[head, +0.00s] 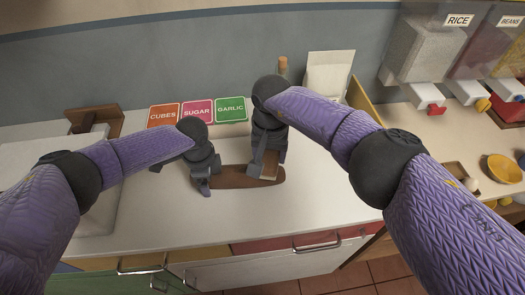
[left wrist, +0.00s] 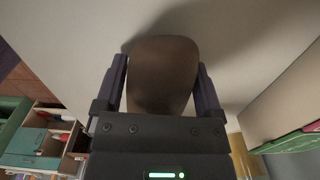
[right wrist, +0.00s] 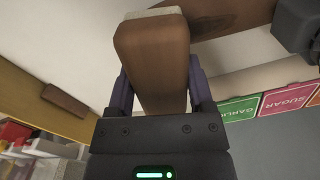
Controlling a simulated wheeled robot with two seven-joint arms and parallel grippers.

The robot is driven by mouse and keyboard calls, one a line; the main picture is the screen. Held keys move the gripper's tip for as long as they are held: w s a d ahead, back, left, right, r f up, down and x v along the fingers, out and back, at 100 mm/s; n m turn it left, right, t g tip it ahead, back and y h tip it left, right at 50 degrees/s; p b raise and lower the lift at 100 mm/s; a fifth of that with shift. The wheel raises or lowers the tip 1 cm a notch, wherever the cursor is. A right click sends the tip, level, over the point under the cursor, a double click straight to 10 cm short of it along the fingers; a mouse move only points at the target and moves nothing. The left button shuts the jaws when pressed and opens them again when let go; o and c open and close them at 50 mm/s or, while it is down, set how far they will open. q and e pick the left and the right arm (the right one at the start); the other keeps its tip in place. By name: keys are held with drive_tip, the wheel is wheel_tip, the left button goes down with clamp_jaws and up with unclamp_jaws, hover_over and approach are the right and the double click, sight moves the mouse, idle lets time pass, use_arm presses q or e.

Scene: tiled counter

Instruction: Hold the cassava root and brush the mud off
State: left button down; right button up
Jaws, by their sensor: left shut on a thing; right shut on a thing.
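The brown cassava root (head: 235,178) lies level over the white counter, seen between my two grippers in the head view. My left gripper (head: 206,188) is shut on its left end; in the left wrist view the root (left wrist: 162,75) sits between both fingers. My right gripper (head: 268,168) is shut on a brush with a brown wooden body (right wrist: 155,60) and a pale bristle edge (right wrist: 153,13). The brush is at the root's right part in the head view. In the right wrist view the root (right wrist: 225,18) shows dark patches. I cannot tell whether the bristles touch it.
A white bag (head: 328,75) is at the back. Dispensers (head: 430,50) and a yellow bowl (head: 503,168) are at right. The front counter is clear.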

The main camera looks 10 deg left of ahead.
drive_tip(key=shift+w+d+f, duration=0.15)
drive_tip(key=shift+w+d, duration=0.05)
drive_tip(key=shift+d, duration=0.85)
drive_tip(key=shift+s+a+f, duration=0.15)
drive_tip(key=shift+a, duration=0.6)
drive_tip(key=shift+s+a+f, duration=0.1)
drive_tip(key=shift+s+a, duration=0.05)
drive_tip(key=shift+a, duration=0.6)
drive_tip(key=w+d+r, duration=0.1)
drive_tip(key=d+r, duration=0.4)
drive_tip(key=r, duration=0.4)
drive_tip(key=a+f, duration=0.2)
drive_tip(key=s+a+f, duration=0.1)
drive_tip(key=a+f, duration=0.1)
drive_tip(key=a, duration=0.1)
drive_tip(key=a+f, duration=0.2)
drive_tip(key=shift+s+a, duration=0.25)
